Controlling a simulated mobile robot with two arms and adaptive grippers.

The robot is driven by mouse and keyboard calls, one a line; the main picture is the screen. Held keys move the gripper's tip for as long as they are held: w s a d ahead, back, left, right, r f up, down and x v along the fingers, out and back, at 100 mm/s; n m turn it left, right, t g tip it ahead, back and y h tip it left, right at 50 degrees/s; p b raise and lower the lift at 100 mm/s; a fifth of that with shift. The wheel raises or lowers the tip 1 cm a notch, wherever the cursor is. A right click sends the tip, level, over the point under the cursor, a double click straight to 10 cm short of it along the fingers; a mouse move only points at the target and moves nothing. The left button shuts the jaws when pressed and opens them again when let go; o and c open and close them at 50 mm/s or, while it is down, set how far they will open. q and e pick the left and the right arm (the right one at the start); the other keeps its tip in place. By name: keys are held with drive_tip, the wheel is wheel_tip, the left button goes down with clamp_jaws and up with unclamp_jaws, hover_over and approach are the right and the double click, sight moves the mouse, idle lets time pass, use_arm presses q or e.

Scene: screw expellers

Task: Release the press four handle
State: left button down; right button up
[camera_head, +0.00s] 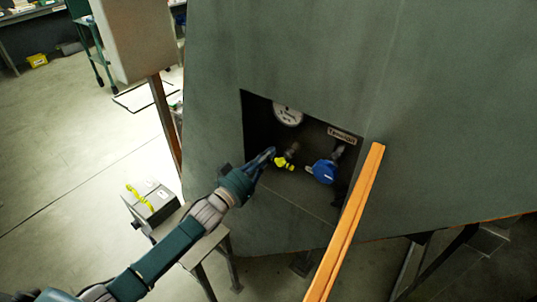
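A dark recess in a large grey-green machine panel holds a small yellow handle (284,162) and a blue round handle (325,171). No marking tells me which one is the press four handle. My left gripper (267,157) reaches into the recess from the left, its fingers just left of the yellow handle. I cannot tell whether they touch it, and the fingers are too small to show if they are open or shut. My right gripper is not in view.
A round white gauge (287,115) and a label plate (342,135) sit above the handles. An orange bar (345,226) slants up past the recess's right edge. Open floor lies further left.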

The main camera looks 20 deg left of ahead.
use_arm(q)
drive_tip(key=shift+a+f+n, duration=0.1)
drive_tip(key=shift+f+n, duration=0.05)
drive_tip(key=shift+n, duration=0.25)
